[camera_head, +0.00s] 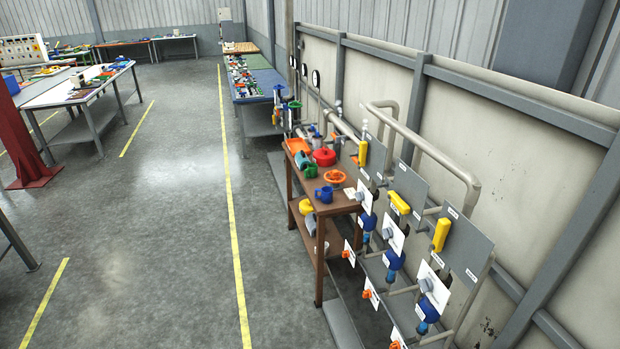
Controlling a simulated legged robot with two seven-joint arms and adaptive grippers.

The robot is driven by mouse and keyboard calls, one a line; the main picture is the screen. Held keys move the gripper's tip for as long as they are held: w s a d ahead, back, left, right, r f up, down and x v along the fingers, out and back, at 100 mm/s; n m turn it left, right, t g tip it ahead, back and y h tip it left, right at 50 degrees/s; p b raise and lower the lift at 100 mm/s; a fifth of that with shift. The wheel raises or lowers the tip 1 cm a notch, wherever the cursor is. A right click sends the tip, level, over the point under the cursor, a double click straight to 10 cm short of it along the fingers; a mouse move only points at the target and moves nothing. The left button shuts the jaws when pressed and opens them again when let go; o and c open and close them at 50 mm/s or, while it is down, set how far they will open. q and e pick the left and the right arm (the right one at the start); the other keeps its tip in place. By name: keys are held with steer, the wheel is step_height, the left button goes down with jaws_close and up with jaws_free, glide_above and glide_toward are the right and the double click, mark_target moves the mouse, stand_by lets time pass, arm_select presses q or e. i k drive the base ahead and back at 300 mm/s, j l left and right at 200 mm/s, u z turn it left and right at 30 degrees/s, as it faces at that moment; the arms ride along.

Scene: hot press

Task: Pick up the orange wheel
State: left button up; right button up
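A round orange item (335,176), which looks like the orange wheel, lies on the top of a brown cart (318,211) right of centre. It is small here, and I cannot make out its spokes or hub. Beside it on the same top are a blue mug (324,194) and a red round lidded item (324,157). Neither of my grippers is in view.
An orange tray (297,145) and a green item (306,165) share the cart top. A pipe rack with grey panels (463,246), yellow handles and orange knobs (367,294) stands right of the cart. The floor (170,260) left of the cart is clear.

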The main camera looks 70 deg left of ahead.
mark_target(335, 174)
steer(key=u, duration=3)
steer(key=i+u, duration=0.15)
steer(key=i, duration=3.65)
steer(key=i+j+z, duration=0.1)
steer(key=i+z, duration=0.25)
steer(key=i+j+z, duration=0.3)
steer(key=i, duration=0.2)
steer(key=i+j+z, duration=0.15)
steer(key=i+z, duration=0.2)
